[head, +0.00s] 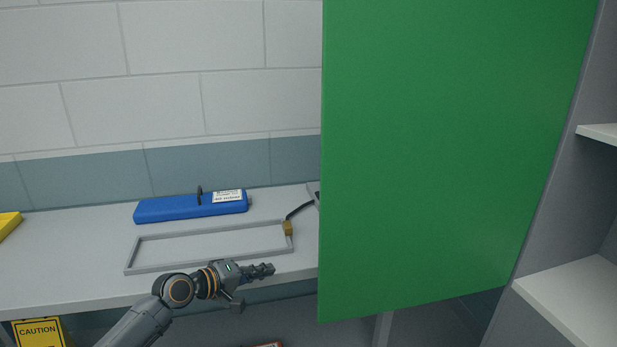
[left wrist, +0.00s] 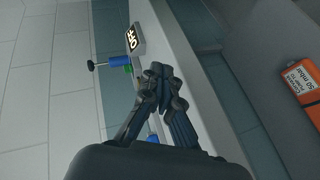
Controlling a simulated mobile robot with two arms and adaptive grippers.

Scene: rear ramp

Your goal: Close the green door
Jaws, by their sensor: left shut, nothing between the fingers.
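The green door (head: 440,150) fills the right half of the head view. It stands open, its right edge along a grey cabinet side (head: 555,140) and its free left edge in front of the bench. My left gripper (head: 268,270) is shut and empty at the bench's front edge, a short way left of the door's lower left edge and apart from it in the picture. In the left wrist view its fingers (left wrist: 160,72) are together with nothing between them. The door is not recognisable in the left wrist view. My right gripper is not in view.
A grey bench (head: 70,280) carries a blue box (head: 165,209) and a grey rectangular frame (head: 190,267). White shelves (head: 575,290) stand inside the cabinet at right. A yellow caution sign (head: 38,332) is below the bench. An orange box (left wrist: 299,80) shows in the wrist view.

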